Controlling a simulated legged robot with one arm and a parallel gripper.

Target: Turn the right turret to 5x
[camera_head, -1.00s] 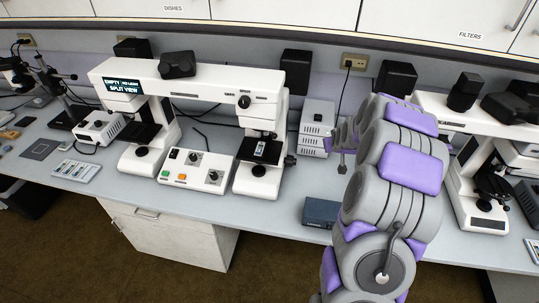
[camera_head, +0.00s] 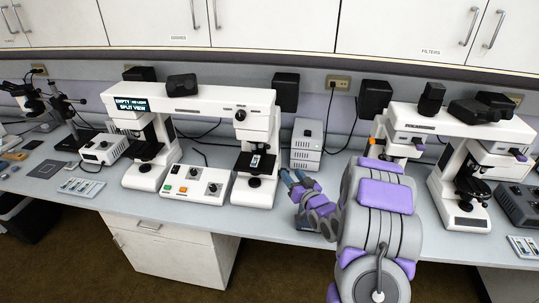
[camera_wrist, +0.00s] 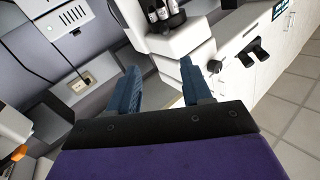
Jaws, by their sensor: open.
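The white twin microscope with a bridge (camera_head: 190,103) stands on the bench. Its right column (camera_head: 258,127) carries the right turret, which is small and hard to make out in the head view. In the wrist view, which is turned nearly upside down, the turret (camera_wrist: 166,20) is a dark round part with several short objectives, beyond the fingertips near the top edge. My gripper (camera_head: 292,176) is open and empty, its blue fingers to the right of the right column and apart from it. The fingers (camera_wrist: 160,78) also show spread in the wrist view. Objective markings are unreadable.
A control box (camera_head: 195,186) with knobs sits between the columns. The right stage (camera_head: 257,163) bears a slide. A grey vented box (camera_head: 306,143) stands behind my gripper. Another microscope (camera_head: 462,125) is at the right. The bench front (camera_head: 270,222) has some free room.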

